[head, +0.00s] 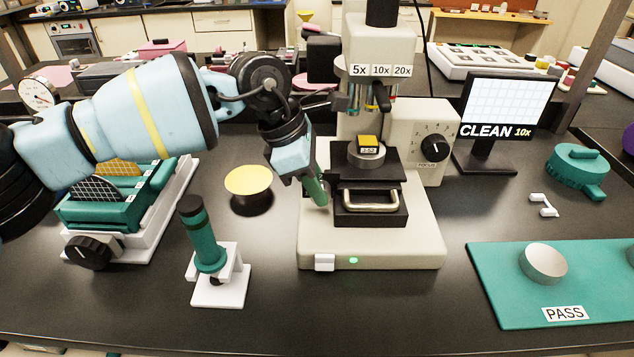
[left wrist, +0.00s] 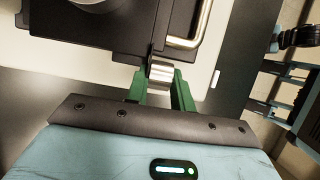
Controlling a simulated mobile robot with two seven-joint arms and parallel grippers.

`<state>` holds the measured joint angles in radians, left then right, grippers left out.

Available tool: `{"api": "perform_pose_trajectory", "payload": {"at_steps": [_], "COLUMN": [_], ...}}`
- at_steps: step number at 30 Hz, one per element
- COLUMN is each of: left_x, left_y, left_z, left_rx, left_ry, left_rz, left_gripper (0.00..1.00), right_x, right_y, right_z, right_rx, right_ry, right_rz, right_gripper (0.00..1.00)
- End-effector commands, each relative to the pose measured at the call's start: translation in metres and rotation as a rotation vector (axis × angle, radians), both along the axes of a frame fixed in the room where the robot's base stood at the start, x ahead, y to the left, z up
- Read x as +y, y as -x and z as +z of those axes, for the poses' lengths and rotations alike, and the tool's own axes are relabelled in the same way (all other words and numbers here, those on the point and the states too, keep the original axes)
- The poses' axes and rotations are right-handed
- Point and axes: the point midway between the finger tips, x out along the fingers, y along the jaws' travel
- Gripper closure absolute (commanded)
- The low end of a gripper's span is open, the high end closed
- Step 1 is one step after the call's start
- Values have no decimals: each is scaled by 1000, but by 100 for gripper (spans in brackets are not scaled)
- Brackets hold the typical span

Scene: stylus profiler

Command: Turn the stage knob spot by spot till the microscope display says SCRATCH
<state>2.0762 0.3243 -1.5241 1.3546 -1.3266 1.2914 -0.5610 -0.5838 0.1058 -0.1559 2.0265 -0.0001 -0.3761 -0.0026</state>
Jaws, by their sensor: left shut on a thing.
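The microscope (head: 425,235) stands in the middle of the bench in the head view. Its black stage (head: 372,217) has a metal loop handle (head: 370,200) in front and carries a small sample (head: 367,148) with a yellow top. My left gripper (head: 320,196) is at the left side of the stage. In the left wrist view, its green fingers (left wrist: 160,84) are shut on the silver stage knob (left wrist: 161,73). The gripper hides this knob in the head view. The microscope display (head: 507,108) reads CLEAN 10x. My right gripper is not in view.
The focus dial (head: 433,146) is on the microscope's right. A teal mat (head: 510,295) marked PASS bears a metal disc (head: 543,263). A green upright tool (head: 207,240) in a white stand and a yellow-topped round pot (head: 249,190) are left of the microscope.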

Motion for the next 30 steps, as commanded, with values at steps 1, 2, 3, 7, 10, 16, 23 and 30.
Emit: {"api": "perform_pose_trajectory", "payload": {"at_steps": [1,2,3,7,10,16,23,30], "left_x": [0,1,1,3,4,6,8,9], "left_y": [0,0,0,0,0,0,0,-1], "left_z": [-1,-2,-2,-4,-6,-9,-10,-9], "left_rx": [1,3,4,4,6,6,5,2], "left_ry": [15,26,41,116,187,339,487,577], "left_rz": [1,1,1,2,3,3,3,2], "left_gripper": [99,99,99,99,99,99,99,99], "right_x": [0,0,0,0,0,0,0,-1], "right_y": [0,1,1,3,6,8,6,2], "right_z": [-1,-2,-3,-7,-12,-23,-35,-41], "right_rx": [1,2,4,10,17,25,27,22], "right_ry": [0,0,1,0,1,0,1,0], "right_rz": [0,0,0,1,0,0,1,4], "right_gripper": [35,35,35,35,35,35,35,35]}}
